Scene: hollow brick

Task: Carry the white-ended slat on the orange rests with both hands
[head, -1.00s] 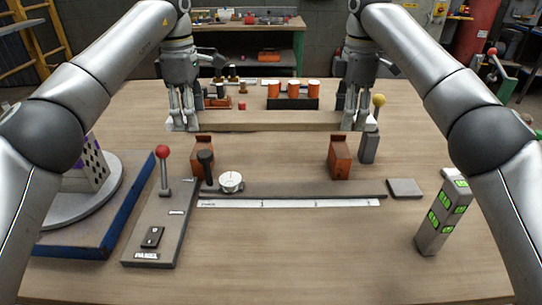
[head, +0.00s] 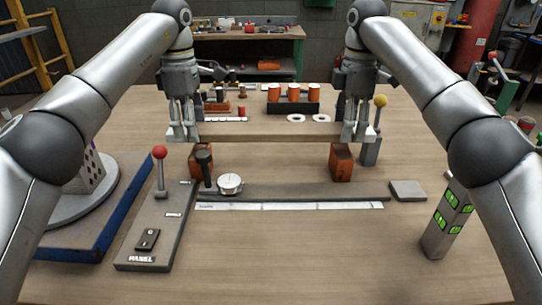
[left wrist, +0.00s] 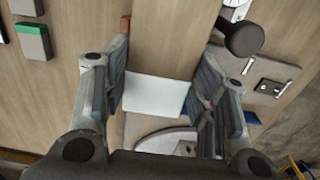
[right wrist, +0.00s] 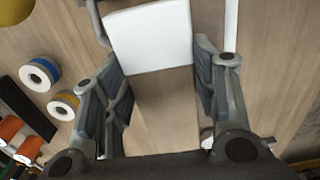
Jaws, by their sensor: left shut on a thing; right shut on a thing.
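The wooden slat (head: 265,132) with white ends is held level across the middle of the table. My left gripper (head: 185,135) is shut on its left end, and the left wrist view shows the white end (left wrist: 157,95) between the fingers. My right gripper (head: 357,136) is shut on the right end, whose white part shows in the right wrist view (right wrist: 150,35). The left orange rest (head: 201,163) and right orange rest (head: 341,163) stand upright on the table. The slat's lower edge lines up with their tops in the head view; I cannot tell whether they touch.
A dark gauge post and white dial (head: 229,184) stand close by the left rest. A yellow-knobbed lever (head: 380,101) stands beside the right gripper. A red-knobbed panel lever (head: 160,153) is at front left. Orange cylinders (head: 292,91) stand behind. The front middle is clear.

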